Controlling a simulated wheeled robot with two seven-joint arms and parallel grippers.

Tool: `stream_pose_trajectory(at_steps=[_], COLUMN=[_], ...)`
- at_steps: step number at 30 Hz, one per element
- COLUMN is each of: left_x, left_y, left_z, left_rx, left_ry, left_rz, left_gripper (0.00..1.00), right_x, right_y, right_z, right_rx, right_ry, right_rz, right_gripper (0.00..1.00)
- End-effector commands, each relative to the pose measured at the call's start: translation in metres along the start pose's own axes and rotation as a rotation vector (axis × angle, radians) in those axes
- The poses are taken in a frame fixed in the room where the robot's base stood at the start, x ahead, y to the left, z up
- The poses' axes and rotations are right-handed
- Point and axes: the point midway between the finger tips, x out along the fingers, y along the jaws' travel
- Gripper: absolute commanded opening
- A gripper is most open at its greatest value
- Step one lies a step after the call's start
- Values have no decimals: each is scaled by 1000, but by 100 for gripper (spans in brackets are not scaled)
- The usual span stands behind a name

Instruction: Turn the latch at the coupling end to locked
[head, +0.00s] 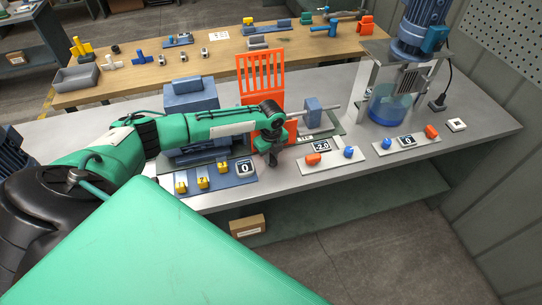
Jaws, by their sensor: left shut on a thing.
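An orange slotted guard (262,72) stands open and upright behind my left wrist on the grey bench. My left gripper (271,157) points down at the front of the guard's base. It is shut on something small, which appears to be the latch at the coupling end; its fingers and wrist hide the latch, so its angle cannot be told. A grey-blue block (313,111) with a shaft stands just right of the guard. The coupling itself is hidden behind my left arm. My right gripper is out of view.
A blue panel (232,178) with yellow switches lies left of the gripper. A panel (334,158) with an orange knob and display lies close right. A mixer with a blue vessel (388,105) stands further right. A wooden table (120,82) with parts is behind.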

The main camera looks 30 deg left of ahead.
Motion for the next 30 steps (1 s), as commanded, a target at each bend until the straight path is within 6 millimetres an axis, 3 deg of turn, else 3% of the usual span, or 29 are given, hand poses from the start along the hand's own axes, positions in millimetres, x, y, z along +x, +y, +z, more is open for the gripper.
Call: stream_pose_trajectory(at_steps=[12,30], left_x=[-1,-1], left_y=[-1,-1], left_z=[0,0], left_rx=[271,352], left_ry=[1,0], left_rz=[-2,-2], left_gripper=[0,0], right_x=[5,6], right_y=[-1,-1], right_z=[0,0], right_rx=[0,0], right_ry=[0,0], right_rz=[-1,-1], right_gripper=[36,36])
